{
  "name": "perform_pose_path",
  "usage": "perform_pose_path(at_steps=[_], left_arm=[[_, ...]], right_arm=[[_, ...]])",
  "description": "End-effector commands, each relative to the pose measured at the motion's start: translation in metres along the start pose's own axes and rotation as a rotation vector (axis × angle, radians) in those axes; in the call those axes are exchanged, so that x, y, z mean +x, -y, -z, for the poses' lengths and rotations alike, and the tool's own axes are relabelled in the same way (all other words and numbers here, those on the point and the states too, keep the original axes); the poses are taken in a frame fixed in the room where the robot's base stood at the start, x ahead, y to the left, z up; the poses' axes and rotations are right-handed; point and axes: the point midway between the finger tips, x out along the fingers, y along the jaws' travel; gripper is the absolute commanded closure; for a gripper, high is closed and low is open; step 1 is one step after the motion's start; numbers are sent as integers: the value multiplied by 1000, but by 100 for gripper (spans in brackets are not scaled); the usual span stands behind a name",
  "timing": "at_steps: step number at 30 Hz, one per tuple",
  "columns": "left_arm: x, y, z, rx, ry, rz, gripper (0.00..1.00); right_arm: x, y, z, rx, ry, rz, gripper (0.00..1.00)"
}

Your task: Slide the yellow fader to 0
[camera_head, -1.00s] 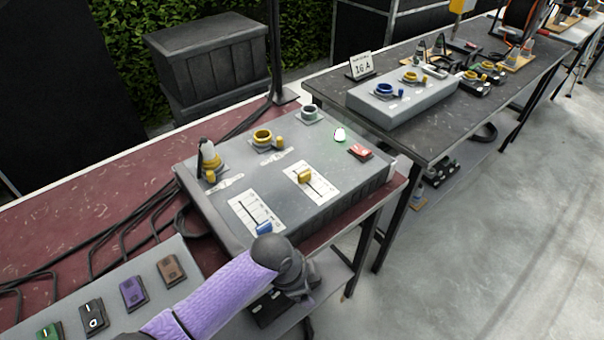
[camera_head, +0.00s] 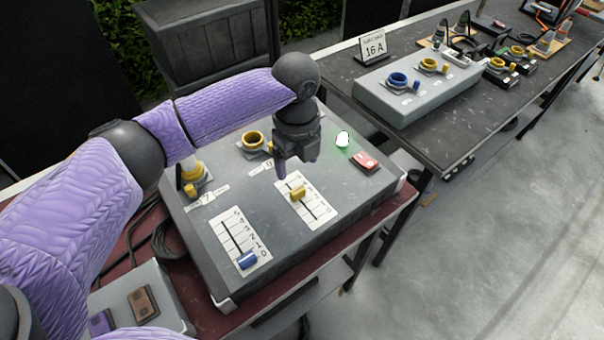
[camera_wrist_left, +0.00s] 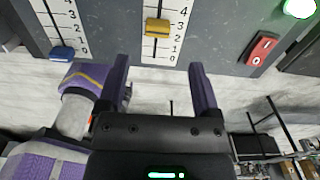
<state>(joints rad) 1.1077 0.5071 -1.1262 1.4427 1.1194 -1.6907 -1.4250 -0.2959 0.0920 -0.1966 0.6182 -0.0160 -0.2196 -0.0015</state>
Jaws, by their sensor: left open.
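The yellow fader (camera_head: 298,194) sits on a white scale strip (camera_head: 318,211) on the grey console. In the left wrist view the yellow fader (camera_wrist_left: 157,27) is at about the 3 mark, with 0 at the strip's near end. My left gripper (camera_head: 293,165) is above the console, beside the far end of that strip. In the left wrist view its purple fingers (camera_wrist_left: 160,70) are spread with nothing between them; the fader shows beyond the gap, apart from both fingers. My right gripper is not in view.
A blue fader (camera_head: 247,260) is near 0 on the neighbouring strip. A red switch (camera_head: 366,161) and a glowing green lamp (camera_head: 342,139) are to the right. Yellow sockets (camera_head: 253,141) stand behind. A dark table (camera_head: 450,130) with another box is at the right.

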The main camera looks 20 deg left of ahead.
Motion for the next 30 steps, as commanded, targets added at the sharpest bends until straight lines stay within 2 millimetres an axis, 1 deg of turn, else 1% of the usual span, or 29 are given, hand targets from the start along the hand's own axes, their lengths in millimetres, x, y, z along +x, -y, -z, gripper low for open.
perform_pose_path(at_steps=[1,3,6,9,13,20,23,24,29,30], left_arm=[[16,-1,1,-1,-2,-3,18],[34,0,1,-2,-2,-4,18],[58,0,1,-2,-3,-2,18],[74,0,1,-3,-1,0,18],[84,0,1,-3,-1,1,18],[84,0,1,-3,0,2,18],[83,0,1,-3,0,2,37],[83,0,1,-3,0,2,45],[83,0,1,-3,0,2,79],[83,0,1,-3,0,2,88]], right_arm=[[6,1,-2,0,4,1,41],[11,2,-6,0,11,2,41],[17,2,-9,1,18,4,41],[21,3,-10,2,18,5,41],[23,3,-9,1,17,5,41],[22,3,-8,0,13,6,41],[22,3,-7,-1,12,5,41],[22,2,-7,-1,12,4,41],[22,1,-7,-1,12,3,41],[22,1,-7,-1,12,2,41]])
